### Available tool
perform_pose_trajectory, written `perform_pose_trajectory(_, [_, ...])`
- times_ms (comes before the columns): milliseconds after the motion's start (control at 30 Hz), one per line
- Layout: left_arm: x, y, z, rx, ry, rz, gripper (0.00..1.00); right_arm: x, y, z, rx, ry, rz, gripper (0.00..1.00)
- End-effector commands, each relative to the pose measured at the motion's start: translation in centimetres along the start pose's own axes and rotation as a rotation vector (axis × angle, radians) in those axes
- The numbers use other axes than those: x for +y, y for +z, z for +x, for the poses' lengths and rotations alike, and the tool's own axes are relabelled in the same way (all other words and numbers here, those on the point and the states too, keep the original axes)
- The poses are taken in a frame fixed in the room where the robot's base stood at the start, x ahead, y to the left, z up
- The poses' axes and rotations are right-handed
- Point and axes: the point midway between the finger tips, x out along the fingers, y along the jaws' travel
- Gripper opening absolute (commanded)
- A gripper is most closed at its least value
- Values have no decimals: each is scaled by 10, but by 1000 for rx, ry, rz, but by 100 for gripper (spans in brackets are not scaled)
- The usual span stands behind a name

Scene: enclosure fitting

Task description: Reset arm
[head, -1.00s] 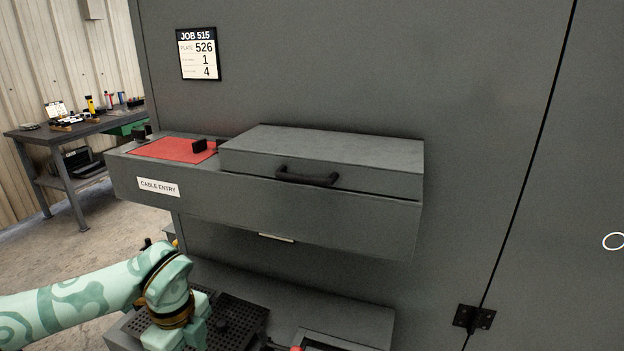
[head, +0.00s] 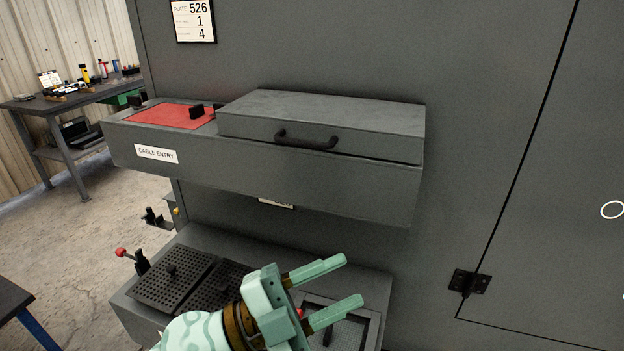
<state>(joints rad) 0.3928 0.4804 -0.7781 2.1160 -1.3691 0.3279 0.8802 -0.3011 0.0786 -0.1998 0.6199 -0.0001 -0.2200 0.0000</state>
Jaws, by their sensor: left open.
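My left gripper (head: 340,285) shows at the bottom middle of the head view, in front of the lower shelf of the grey enclosure. Its two pale green fingers are apart and point right, with nothing between them. It is below the cable entry box (head: 300,180), clear of its underside in the picture. The box has a closed grey lid with a black handle (head: 305,140) and a red plate (head: 170,117) at its left end. My right gripper is not in view.
The lower shelf (head: 205,245) holds perforated black trays (head: 172,284) and a recessed tray (head: 348,333), partly hidden by my gripper. A red-knobbed lever (head: 122,253) stands at its left. A workbench (head: 75,98) with tools is far left. A hinge (head: 468,282) sits right.

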Motion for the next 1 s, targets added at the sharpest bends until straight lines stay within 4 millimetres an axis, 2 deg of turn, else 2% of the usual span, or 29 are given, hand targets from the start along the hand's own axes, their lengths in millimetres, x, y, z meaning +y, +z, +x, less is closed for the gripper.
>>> perform_pose_trajectory(33, [-24,8,-12,-96,-194,-22,44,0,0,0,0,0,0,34])
perform_pose_trajectory(67, [-39,18,-24,-176,-302,-28,44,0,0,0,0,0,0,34])
perform_pose_trajectory(100, [-53,35,-46,-307,-428,-41,44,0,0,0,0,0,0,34])
perform_pose_trajectory(167, [-62,63,-90,-542,-572,-71,44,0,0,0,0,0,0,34])
perform_pose_trajectory(200, [-59,81,-123,-713,-630,-95,44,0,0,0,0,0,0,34])
perform_pose_trajectory(300, [-31,109,-200,-1099,-655,-160,44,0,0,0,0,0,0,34])
perform_pose_trajectory(400, [7,115,-261,-1391,-582,-222,44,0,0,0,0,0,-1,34])
perform_pose_trajectory(500, [42,109,-306,-1604,-474,-281,44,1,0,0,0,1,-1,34])
perform_pose_trajectory(667, [89,86,-360,-1849,-266,-366,44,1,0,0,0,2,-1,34])
perform_pose_trajectory(800, [125,57,-398,-2003,-63,-439,44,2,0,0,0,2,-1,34])
perform_pose_trajectory(967, [185,93,-402,-1984,-1,-530,44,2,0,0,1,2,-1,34])
perform_pose_trajectory(1000, [202,101,-403,-1978,12,-557,44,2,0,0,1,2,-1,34])
